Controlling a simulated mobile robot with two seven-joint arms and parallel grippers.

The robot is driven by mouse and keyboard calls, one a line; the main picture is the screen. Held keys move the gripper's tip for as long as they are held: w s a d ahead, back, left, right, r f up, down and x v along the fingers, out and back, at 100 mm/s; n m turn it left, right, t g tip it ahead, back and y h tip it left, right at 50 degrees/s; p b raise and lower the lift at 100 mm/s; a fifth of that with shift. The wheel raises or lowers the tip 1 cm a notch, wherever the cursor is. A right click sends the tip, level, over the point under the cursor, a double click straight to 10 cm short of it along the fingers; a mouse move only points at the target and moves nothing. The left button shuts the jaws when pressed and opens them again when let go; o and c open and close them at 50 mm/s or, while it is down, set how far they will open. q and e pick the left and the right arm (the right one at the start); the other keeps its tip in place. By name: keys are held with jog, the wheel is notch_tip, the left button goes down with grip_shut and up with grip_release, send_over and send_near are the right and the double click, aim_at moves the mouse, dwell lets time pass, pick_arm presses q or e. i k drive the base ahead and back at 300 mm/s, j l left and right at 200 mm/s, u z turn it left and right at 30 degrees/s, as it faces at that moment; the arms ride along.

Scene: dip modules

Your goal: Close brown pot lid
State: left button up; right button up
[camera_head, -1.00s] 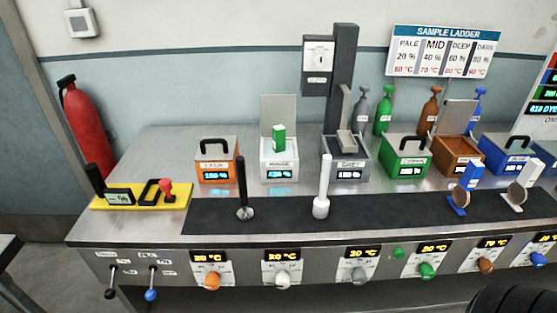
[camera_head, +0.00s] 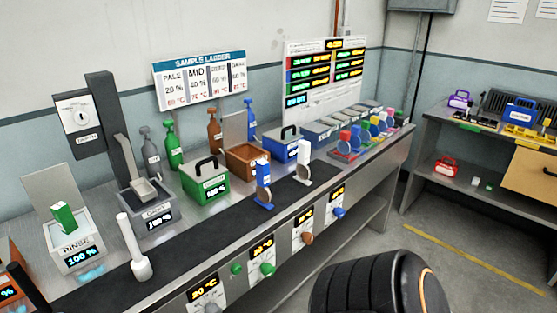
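The brown pot (camera_head: 241,161) stands on the steel bench, between the green pot and the blue pot. Its grey lid (camera_head: 234,128) is raised and stands upright at the pot's back edge, so the pot is open. A brown bottle (camera_head: 214,130) stands behind it to the left. Neither of my grippers is in view. A dark rounded part of my arm shows at the bottom right, apart from the pot.
The green pot (camera_head: 205,183) and blue pot (camera_head: 286,148) are shut, with black handles. The grey pot (camera_head: 148,212) and rinse pot (camera_head: 77,243) have raised lids. A white pestle-like tool (camera_head: 136,252) stands on the black mat (camera_head: 190,246). Open floor lies right of the bench.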

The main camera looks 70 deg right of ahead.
aim_at(235, 125)
jog(key=z, duration=1.9)
jog(key=i+l, duration=0.1)
jog(key=l, duration=0.3)
jog(key=i+l+u, duration=0.1)
jog(key=l, duration=0.35)
jog(key=i+l, duration=0.15)
jog(key=l, duration=0.25)
jog(key=i+l+u, duration=0.1)
jog(key=l, duration=0.35)
